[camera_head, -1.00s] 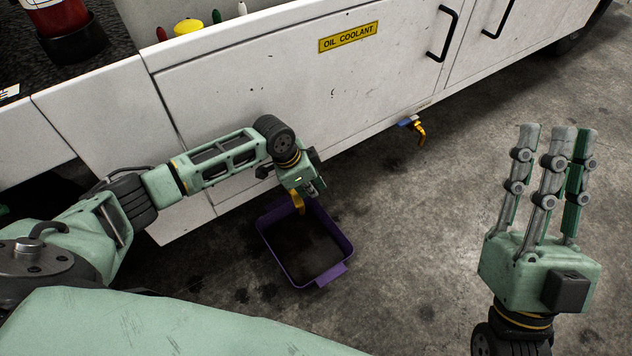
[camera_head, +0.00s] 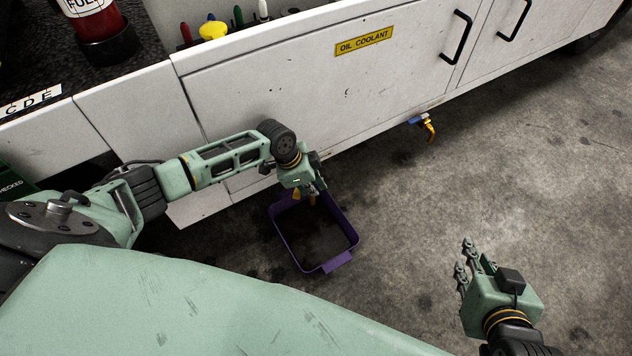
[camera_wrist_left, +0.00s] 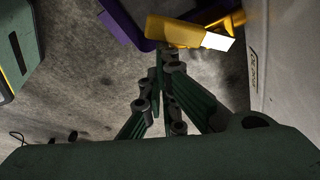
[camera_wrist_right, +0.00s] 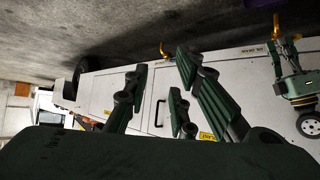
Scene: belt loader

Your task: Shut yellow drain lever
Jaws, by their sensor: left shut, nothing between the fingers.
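The yellow drain lever (camera_wrist_left: 190,32) is a flat yellow piece with a bright end, just beyond my left fingertips in the left wrist view. In the head view its yellow part (camera_head: 297,196) shows beside my left gripper (camera_head: 317,188), low by the cabinet's bottom edge. My left gripper (camera_wrist_left: 166,62) is shut and empty, its tips close together beneath the lever; I cannot tell whether they touch it. The lever's turn angle is unclear. My right gripper (camera_head: 468,262) is empty with fingers spread, over the floor at lower right; it also shows in the right wrist view (camera_wrist_right: 162,65).
A purple tray (camera_head: 342,262) with dark contents lies on the floor below the left gripper. A blue-handled brass tap (camera_head: 420,123) sticks out farther right under the white cabinet (camera_head: 290,90), labelled "OIL COOLANT". The floor at right is clear.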

